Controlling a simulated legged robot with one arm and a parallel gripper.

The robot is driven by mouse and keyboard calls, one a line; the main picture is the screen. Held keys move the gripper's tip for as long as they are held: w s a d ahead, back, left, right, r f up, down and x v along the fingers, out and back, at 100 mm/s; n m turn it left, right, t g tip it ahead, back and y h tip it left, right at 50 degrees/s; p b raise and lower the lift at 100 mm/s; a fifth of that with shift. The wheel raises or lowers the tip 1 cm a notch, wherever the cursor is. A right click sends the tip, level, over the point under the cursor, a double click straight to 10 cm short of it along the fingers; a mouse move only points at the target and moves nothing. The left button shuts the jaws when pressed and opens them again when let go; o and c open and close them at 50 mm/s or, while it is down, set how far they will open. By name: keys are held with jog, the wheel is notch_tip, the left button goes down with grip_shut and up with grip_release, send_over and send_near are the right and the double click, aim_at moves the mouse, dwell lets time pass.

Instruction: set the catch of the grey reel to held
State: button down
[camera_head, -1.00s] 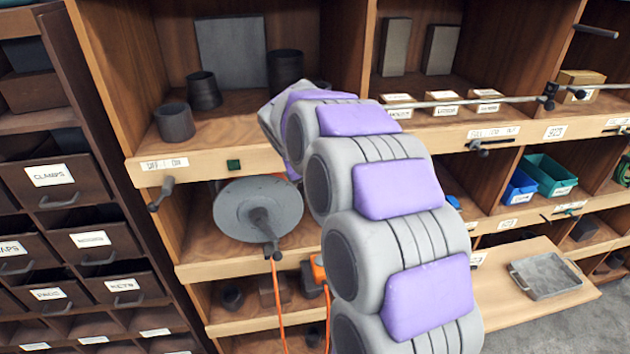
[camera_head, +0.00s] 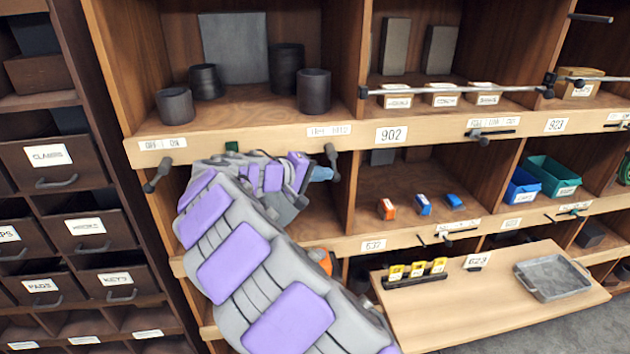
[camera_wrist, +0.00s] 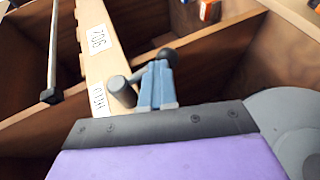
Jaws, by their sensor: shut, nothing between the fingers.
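The grey reel (camera_wrist: 288,112) shows as part of a round grey disc at the right edge of the wrist view; my arm hides it in the head view. A small dark lever with a round knob (camera_head: 331,151) hangs from the shelf edge, below a small label (camera_head: 329,131) too blurred to read. It looks like the catch. In the wrist view its thick pivot (camera_wrist: 122,91) and knob (camera_wrist: 167,57) show around my fingertips. My gripper (camera_head: 323,174) has its blue fingers closed and empty beside the lever (camera_wrist: 157,82). I cannot tell whether they touch.
Another lever (camera_head: 158,175) sits at the left under an off/on label (camera_head: 163,144). Dark cups (camera_head: 314,91) stand on the shelf above. The bay to the right holds small orange and blue blocks (camera_head: 387,209). A pull-out board (camera_head: 480,305) with a grey tray (camera_head: 552,279) juts out lower right.

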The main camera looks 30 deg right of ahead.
jog(key=shift+s+d+f+n+h+b, duration=0.15)
jog(key=shift+d+n+h+b, duration=0.15)
jog(key=shift+d+h+b, duration=0.4)
jog(key=shift+s+d+f+n+h+b, duration=0.15)
jog(key=shift+d+n+h+b, duration=0.25)
jog(key=shift+h, duration=0.5)
jog(key=shift+d, duration=0.25)
jog(key=shift+f, duration=0.15)
jog(key=a+f+b, duration=0.1)
jog(key=a+f, duration=0.2)
jog(key=a, duration=1)
jog(key=shift+s, duration=0.45)
jog(key=shift+a, duration=0.15)
